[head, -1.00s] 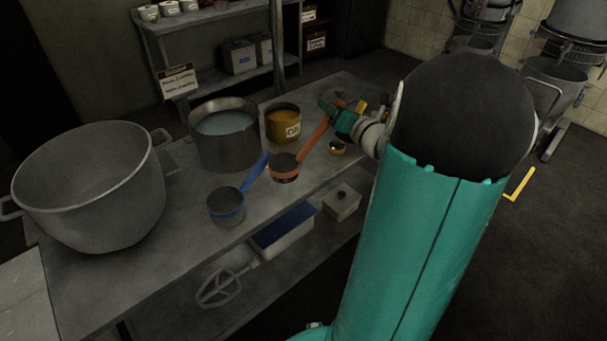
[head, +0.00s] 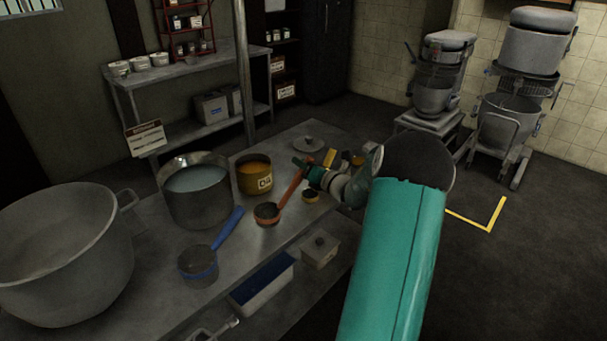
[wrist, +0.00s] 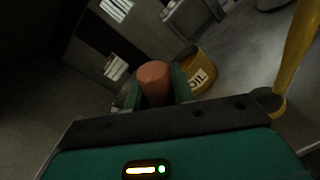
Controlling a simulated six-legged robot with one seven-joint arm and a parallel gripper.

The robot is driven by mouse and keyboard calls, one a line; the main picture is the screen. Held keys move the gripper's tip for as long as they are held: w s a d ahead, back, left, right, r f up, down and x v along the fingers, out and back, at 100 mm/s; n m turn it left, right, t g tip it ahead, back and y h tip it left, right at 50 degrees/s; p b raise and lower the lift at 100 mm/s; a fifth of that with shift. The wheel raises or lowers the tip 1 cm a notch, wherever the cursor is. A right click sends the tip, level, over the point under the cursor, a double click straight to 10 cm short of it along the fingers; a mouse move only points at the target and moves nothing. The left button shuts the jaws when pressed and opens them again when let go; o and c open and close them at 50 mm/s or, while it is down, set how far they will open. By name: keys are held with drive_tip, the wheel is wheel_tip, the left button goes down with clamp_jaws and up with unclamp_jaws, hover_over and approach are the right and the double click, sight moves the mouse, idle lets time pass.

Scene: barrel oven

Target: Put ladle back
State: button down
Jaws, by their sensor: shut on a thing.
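A ladle with an orange handle (head: 291,187) and an orange-rimmed cup (head: 267,213) is in front of the oil pot in the head view. My gripper (head: 305,171) is shut on the upper end of its handle. In the wrist view the round handle end (wrist: 153,80) sits between my fingers; the cup is hidden there. The handle slants down to the left. I cannot tell whether the cup touches the table. A blue-handled ladle (head: 199,265) stands apart at the table's front left.
The metal table (head: 150,285) carries a large empty pot (head: 65,245), a pot of pale liquid (head: 197,195) and a yellow oil pot (head: 253,178). A small brass cup (head: 310,196) is close below my gripper. A lid (head: 308,144) lies behind.

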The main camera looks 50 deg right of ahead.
drive_tip(key=shift+w+d+f, duration=0.15)
drive_tip(key=shift+f, duration=0.85)
drive_tip(key=shift+w+d+f, duration=0.1)
drive_tip(key=shift+d+f, duration=0.05)
drive_tip(key=shift+f, duration=0.8)
drive_tip(key=c, duration=1.2)
unclamp_jaws()
drive_tip(key=shift+f, duration=0.15)
